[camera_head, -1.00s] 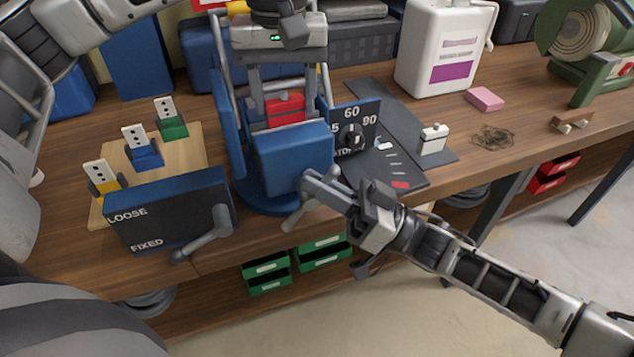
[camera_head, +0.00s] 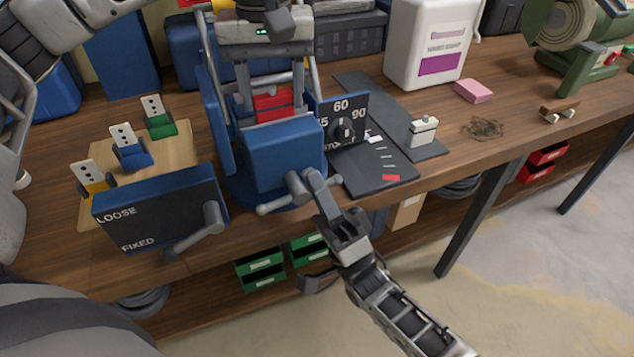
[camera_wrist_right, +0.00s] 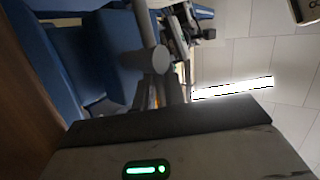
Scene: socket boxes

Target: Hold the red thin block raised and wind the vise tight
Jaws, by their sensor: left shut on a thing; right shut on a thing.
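The blue vise (camera_head: 283,150) stands on the bench with its front jaw facing me. My left gripper (camera_head: 272,92) reaches down from above into the vise, its fingers shut on the red thin block (camera_head: 273,106), which sits upright between the jaws. The block's lower part is hidden by the front jaw. My right gripper (camera_head: 325,205) is shut on the grey vise handle (camera_head: 290,198) at the front of the vise. In the right wrist view the handle (camera_wrist_right: 152,60) shows as a grey rod before the blue vise body; the fingertips are largely hidden there.
A LOOSE/FIXED box (camera_head: 162,215) with its lever stands left of the vise. Behind it, a wooden board (camera_head: 180,150) holds yellow, blue and green socket pieces. An angle dial (camera_head: 343,122) stands right of the vise. A white jug (camera_head: 430,40) and pink block (camera_head: 473,90) are farther right.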

